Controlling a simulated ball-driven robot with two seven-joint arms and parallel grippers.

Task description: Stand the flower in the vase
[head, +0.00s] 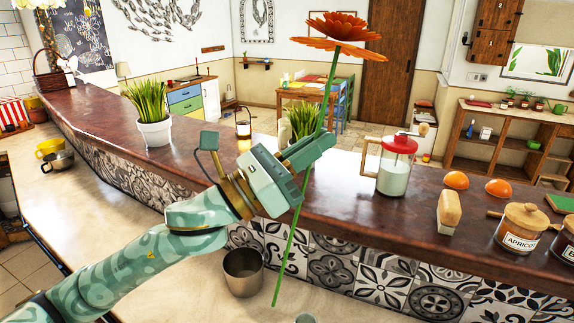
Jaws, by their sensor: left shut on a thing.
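The orange flower (338,28) has a long green stem (290,245) and stands nearly upright, leaning a little to the right at the top. My left gripper (312,150) is shut on the stem around its middle, above the front edge of the brown counter. The bloom is high above the gripper, and the stem's lower end hangs to the right of a metal, cup-like vessel (243,273), apart from it. I cannot tell for sure whether this vessel is the vase. A small pale round top (306,318) is cut off by the bottom edge. My right gripper is out of view.
The raised brown counter (390,215) holds a potted grass plant (154,131), a red-lidded glass jar (396,165), orange halves (456,180), a loaf-like block (449,211) and an apricot jar (522,229). The lower pale worktop (160,240) is largely clear left of the vessel.

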